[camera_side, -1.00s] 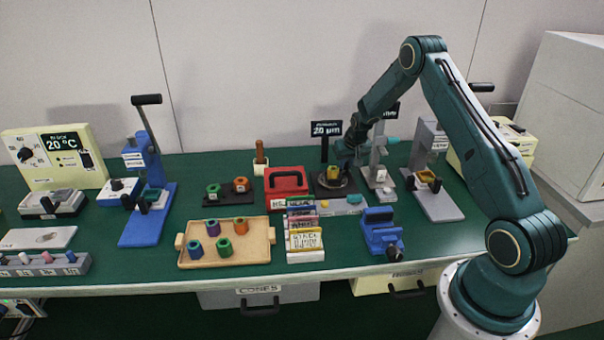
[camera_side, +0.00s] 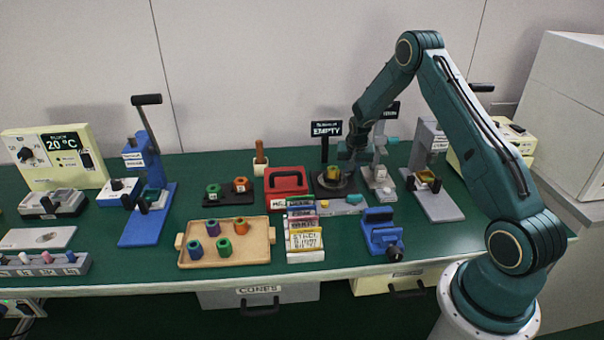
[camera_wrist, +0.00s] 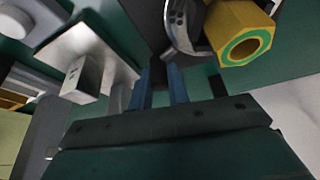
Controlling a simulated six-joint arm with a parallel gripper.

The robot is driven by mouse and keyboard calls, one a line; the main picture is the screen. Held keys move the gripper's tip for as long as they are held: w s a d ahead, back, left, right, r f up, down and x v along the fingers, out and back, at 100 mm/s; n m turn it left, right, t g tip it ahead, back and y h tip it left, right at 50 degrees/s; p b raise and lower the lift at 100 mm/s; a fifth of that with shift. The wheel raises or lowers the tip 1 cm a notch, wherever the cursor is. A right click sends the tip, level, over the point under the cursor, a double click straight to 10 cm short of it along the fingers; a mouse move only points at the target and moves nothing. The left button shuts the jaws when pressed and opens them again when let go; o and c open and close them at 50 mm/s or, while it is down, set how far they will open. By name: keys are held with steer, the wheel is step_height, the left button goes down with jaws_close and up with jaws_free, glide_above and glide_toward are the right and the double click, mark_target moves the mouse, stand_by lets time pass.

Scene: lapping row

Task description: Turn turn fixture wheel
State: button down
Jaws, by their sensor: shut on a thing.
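The turn fixture (camera_side: 322,190) is a black base with a round grey wheel on it, at the back right of the bench in the side view. A yellow hexagonal piece (camera_side: 332,174) with a green ring in its end stands on the wheel, and it also shows in the wrist view (camera_wrist: 240,32). The metal wheel (camera_wrist: 180,28) is at the top of the wrist view. My gripper (camera_wrist: 164,76) has its blue fingers closed around a small dark part at the wheel's edge, beside the yellow piece. The exact contact is mostly hidden.
A small sign (camera_side: 326,129) behind the fixture reads "EMPTY". A grey stand (camera_side: 378,180) is close on the right, and a red case (camera_side: 287,183) close on the left. A blue vise (camera_side: 381,232) and a card rack (camera_side: 304,240) stand in front.

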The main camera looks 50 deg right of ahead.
steer(key=shift+s+a+r+m+g+h, duration=0.1)
steer(key=shift+s+a+m+g+h, duration=0.15)
steer(key=shift+s+m, duration=0.35)
steer(key=shift+s+a+m+g+h, duration=0.15)
steer(key=shift+s+a+m, duration=0.1)
steer(key=shift+m, duration=0.65)
steer(key=shift+s+a+m+g, duration=0.4)
steer(key=shift+s+a+m, duration=0.05)
steer(key=shift+m, duration=0.5)
steer(key=shift+s+a+m+g, duration=0.4)
steer(key=shift+s+a+m, duration=0.05)
steer(key=shift+m, duration=0.5)
steer(key=shift+s+a+m+g, duration=0.25)
steer(key=shift+a+m, duration=0.2)
steer(key=shift+m, duration=0.25)
steer(key=shift+s+a+m+g, duration=0.2)
steer(key=shift+a+m+g, duration=0.15)
steer(key=shift+m, duration=0.35)
steer(key=shift+s+a+m+g, duration=0.2)
steer(key=shift+a+m, duration=0.3)
steer(key=shift+m, duration=0.2)
steer(key=shift+s+a+m+g+y, duration=0.15)
steer(key=shift+a+m+g, duration=0.1)
steer(key=shift+a+m, duration=0.35)
steer(key=shift+w+a+m+g+y, duration=0.15)
steer(key=shift+a+m+g, duration=0.15)
steer(key=shift+m, duration=0.5)
steer(key=shift+s+a, duration=0.1)
steer(key=c, duration=1.3)
jaws_free()
